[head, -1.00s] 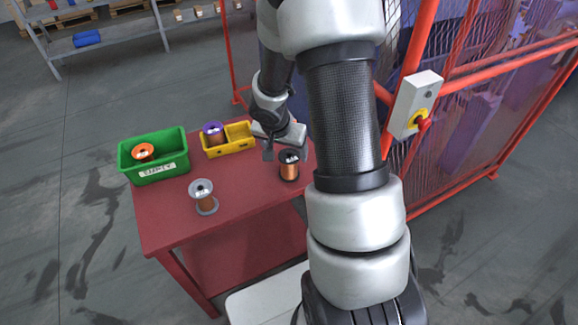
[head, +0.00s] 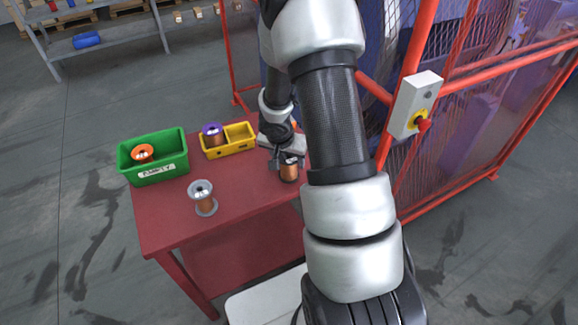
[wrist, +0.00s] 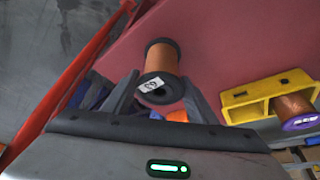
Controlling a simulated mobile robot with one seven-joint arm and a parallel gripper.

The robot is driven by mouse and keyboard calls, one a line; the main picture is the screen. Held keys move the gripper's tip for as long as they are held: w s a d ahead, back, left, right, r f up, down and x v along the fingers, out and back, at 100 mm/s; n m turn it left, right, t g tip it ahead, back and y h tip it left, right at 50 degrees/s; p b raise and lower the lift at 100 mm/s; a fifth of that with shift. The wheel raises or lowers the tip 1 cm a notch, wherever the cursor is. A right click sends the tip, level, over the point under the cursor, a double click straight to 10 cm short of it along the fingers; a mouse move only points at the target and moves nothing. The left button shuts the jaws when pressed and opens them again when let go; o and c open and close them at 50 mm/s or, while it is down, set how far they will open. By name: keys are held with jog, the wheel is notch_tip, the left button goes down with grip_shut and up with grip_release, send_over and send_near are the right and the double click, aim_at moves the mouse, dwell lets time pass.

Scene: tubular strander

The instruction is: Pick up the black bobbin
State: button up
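The black bobbin (head: 289,171), wound with copper wire, stands on the red table (head: 240,205) near its right edge. In the wrist view the bobbin (wrist: 163,62) shows its black flange with a white label. My gripper (head: 284,160) is above and just behind the bobbin in the head view. In the wrist view my gripper (wrist: 158,95) is open, with one finger on each side of the bobbin's near flange. I cannot tell whether the fingers touch it.
A grey bobbin (head: 203,197) stands at the front left of the table. A green bin (head: 160,172) holds an orange bobbin (head: 142,153). A yellow tray (head: 238,139) holds a purple bobbin (head: 213,133). A red mesh fence (head: 450,130) with a switch box (head: 414,104) stands at right.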

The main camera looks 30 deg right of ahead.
jog(key=c, duration=0.4)
jog(key=shift+r, duration=0.1)
jog(key=shift+c, duration=0.2)
